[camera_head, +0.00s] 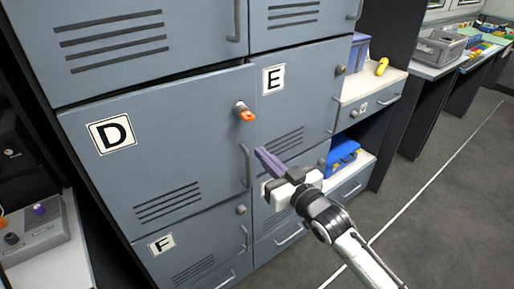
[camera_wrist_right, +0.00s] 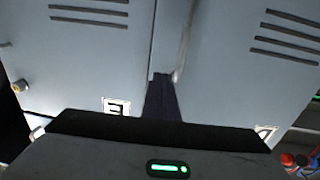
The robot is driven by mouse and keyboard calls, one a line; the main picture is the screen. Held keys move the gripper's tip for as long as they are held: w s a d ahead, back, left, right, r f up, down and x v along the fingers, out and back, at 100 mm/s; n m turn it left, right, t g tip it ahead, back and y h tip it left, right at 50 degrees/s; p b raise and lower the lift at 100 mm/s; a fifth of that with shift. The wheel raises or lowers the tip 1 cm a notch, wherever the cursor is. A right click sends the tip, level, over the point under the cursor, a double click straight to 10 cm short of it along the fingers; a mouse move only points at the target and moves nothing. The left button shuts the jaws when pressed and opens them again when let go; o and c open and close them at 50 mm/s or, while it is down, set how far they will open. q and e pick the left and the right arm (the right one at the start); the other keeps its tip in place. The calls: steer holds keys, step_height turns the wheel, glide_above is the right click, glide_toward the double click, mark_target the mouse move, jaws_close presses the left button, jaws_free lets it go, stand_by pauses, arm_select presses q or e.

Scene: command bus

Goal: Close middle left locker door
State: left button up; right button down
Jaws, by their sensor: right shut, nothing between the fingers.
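The middle left locker door (camera_head: 185,140) carries a "D" label, slotted vents and a vertical handle (camera_head: 246,165). An orange key (camera_head: 246,115) sits in its lock. A dark gap shows along its top edge; it looks almost flush with the neighbouring door, but I cannot tell if it is fully closed. My right gripper (camera_head: 262,155) is shut and empty, its fingertips just right of the D handle, near the seam with door E (camera_head: 315,85). In the right wrist view, the fingers (camera_wrist_right: 162,80) point at the seam, beside the handle (camera_wrist_right: 183,45). Contact cannot be told.
Door F (camera_head: 195,250) is below D, and other grey lockers are above. A console with knobs (camera_head: 35,235) stands at the lower left. A shelf with a blue case (camera_head: 342,160) and a drawer (camera_head: 370,105) are right of the lockers. The floor (camera_head: 440,220) at right is clear.

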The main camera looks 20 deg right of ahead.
mark_target(250, 142)
steer(key=shift+x, duration=1.85)
